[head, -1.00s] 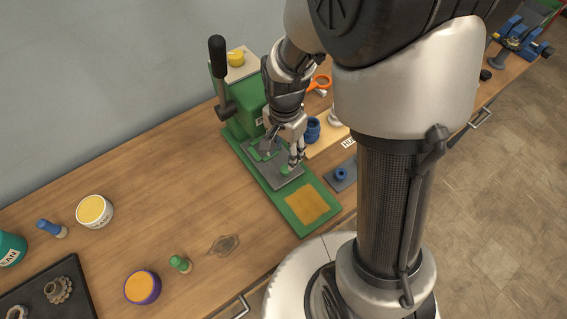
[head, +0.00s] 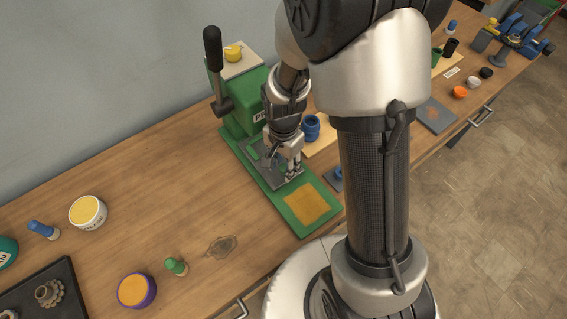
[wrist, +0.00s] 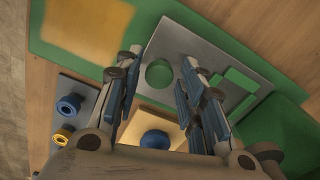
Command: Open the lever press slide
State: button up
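The green lever press (head: 245,115) stands at the back of the bench with its black lever handle (head: 212,48) upright. Its grey slide plate (head: 262,173) lies on the green base, partly under the press body. In the wrist view the plate (wrist: 207,50) carries a round green knob (wrist: 159,74) and green blocks (wrist: 236,83). My gripper (head: 287,173) is low over the plate's front end. The wrist view shows my gripper (wrist: 161,60) open, a finger on each side of the knob with gaps. The gripper mostly hides the knob in the head view.
A yellow-orange pad (head: 306,204) lies on the base in front of the plate. Blue rings (head: 311,127) stand on a wooden board to the right. A white tub (head: 88,212), a purple tub (head: 137,290) and a green-topped peg (head: 176,266) stand to the left.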

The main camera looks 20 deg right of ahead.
grip_shut()
dwell(0.3)
